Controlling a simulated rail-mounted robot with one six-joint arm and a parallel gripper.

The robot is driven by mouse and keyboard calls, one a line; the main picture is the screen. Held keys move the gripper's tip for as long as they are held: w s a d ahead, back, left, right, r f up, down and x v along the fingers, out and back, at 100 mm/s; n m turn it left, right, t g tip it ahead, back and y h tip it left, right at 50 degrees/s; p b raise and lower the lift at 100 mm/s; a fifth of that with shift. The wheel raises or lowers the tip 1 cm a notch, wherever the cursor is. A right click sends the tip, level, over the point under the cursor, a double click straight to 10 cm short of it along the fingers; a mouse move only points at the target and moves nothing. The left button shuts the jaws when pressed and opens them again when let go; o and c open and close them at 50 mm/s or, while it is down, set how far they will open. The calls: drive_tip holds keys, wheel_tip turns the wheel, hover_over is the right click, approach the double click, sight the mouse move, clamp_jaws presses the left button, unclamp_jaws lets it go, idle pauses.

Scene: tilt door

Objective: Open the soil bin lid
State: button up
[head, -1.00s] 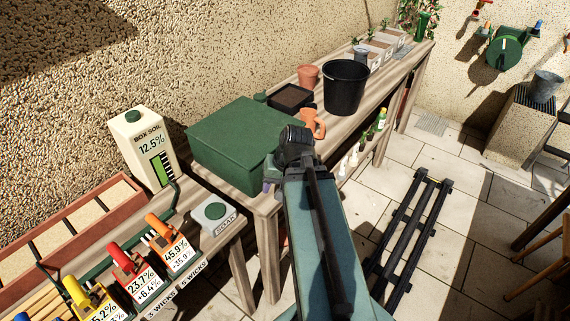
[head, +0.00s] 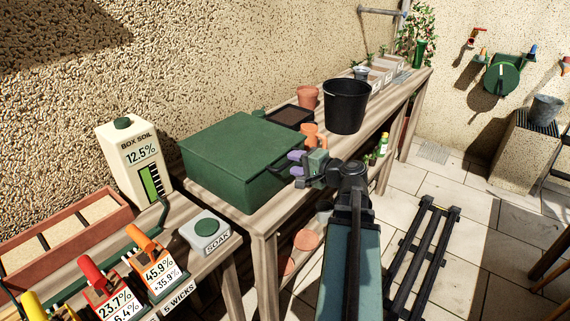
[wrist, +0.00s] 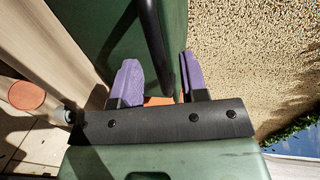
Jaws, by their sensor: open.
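The soil bin is a dark green box (head: 235,185) on the wooden bench, and its flat lid (head: 240,145) is closed. A dark bar handle (wrist: 155,45) shows against the green face in the wrist view. My gripper (head: 294,163) is at the bin's right-hand side in the head view, with its purple fingers pointing at it. In the wrist view my gripper (wrist: 160,80) is open, and the handle's lower end lies between the two fingers, nearer the right one. I cannot tell whether the fingers touch it.
A black bucket (head: 345,106), a terracotta pot (head: 308,97) and a dark tray (head: 291,116) stand behind the bin on the bench. A white soil gauge (head: 135,160) and a SOAK button (head: 207,233) are at left. The tiled floor right of the bench holds a dark rail.

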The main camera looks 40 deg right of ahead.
drive_tip(key=x, duration=0.4)
drive_tip(key=shift+w, duration=0.2)
drive_tip(key=shift+s+a, duration=0.1)
clamp_jaws()
